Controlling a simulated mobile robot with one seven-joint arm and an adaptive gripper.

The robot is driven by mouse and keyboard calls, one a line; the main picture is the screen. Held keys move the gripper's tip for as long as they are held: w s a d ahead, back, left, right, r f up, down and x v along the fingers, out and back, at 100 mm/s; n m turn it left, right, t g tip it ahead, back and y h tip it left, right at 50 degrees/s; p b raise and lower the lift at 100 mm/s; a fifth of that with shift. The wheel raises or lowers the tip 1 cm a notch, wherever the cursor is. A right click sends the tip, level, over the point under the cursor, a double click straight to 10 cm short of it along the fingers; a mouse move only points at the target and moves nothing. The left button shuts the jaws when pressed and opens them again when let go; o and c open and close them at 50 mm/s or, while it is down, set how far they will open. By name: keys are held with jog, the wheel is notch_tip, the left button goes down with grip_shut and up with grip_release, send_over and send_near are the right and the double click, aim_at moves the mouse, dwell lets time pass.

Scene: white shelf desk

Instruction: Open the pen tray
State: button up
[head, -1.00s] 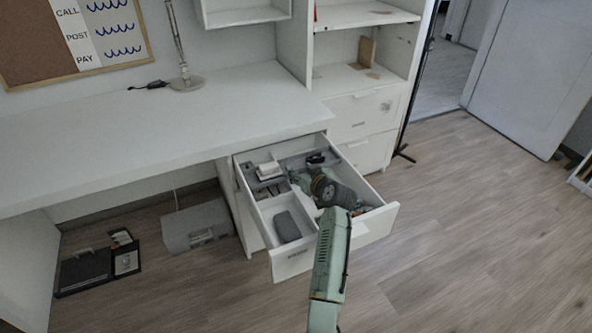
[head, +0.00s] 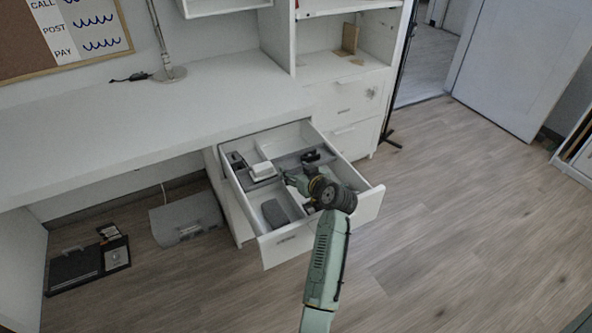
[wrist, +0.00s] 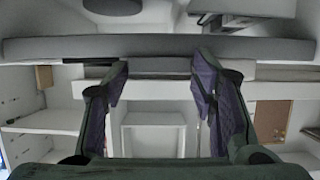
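The desk drawer (head: 277,248) is pulled out. Inside it, a grey tray (head: 289,161), apparently the pen tray, lies across the compartments. My gripper (head: 287,178) is low over the drawer beside the tray's near side; in the head view its fingertips are too small to make out. In the wrist view my gripper (wrist: 162,84) has its two fingers well apart, with nothing seen held between them. A long grey edge (wrist: 160,46), probably the tray's, runs across just beyond the fingertips. I cannot tell whether they touch it.
A white box (head: 263,171) sits at the tray's left part. A dark grey case (head: 275,213) lies in the front left compartment. The white desktop (head: 200,100) is mostly clear. A grey box (head: 187,219) stands on the floor to the left. Open floor lies to the right.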

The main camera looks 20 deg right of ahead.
jog(key=o, duration=0.4)
jog(key=shift+c, duration=0.2)
notch_tip(320, 180, up, 10)
dwell(0.4)
